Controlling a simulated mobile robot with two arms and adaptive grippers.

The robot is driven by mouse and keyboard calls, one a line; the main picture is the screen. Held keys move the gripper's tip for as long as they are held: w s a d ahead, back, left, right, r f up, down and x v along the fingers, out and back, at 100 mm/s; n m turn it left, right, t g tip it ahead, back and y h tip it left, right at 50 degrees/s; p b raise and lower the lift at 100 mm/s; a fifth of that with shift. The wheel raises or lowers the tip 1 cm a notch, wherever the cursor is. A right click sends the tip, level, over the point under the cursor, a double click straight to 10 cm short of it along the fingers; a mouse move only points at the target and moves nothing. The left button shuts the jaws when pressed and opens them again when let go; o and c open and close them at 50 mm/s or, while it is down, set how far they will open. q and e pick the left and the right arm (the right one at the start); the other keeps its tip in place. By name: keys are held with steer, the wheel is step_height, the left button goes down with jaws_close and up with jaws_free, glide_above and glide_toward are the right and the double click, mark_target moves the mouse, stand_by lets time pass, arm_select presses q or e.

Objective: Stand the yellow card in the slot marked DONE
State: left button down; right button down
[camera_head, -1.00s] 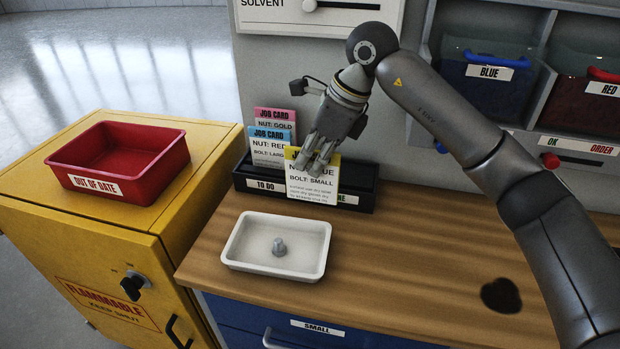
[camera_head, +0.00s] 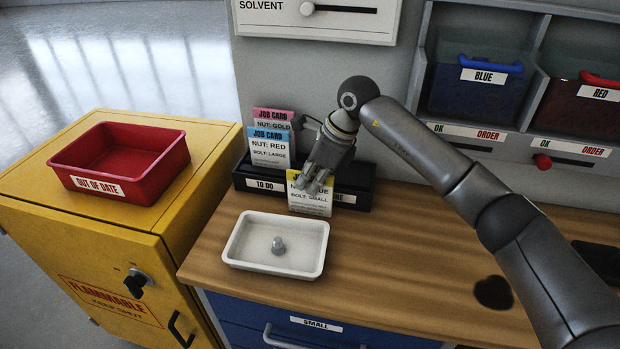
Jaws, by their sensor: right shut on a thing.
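The yellow card (camera_head: 311,201) is held by my right gripper (camera_head: 312,184), whose fingers are shut on its upper part and hide some of its print. The card shows in front of the black card holder (camera_head: 363,187) and covers the middle of its front. I cannot tell whether it touches the holder. The holder has a TO DO label (camera_head: 264,185) at left. At right a partly covered label (camera_head: 345,198) shows only its last letters. A blue card (camera_head: 268,147) and a pink card (camera_head: 272,115) stand in the TO DO side. My left gripper is not in view.
A white tray (camera_head: 236,246) with a small bolt (camera_head: 278,246) stands in front of the holder. A red OUT OF DATE bin (camera_head: 150,185) sits on the yellow cabinet (camera_head: 215,150). Blue (camera_head: 470,85) and red (camera_head: 590,105) bins are at back right.

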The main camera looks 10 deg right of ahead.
steer(key=shift+f, duration=0.15)
steer(key=c, duration=1.6)
jaws_free()
steer(key=shift+o, duration=0.2)
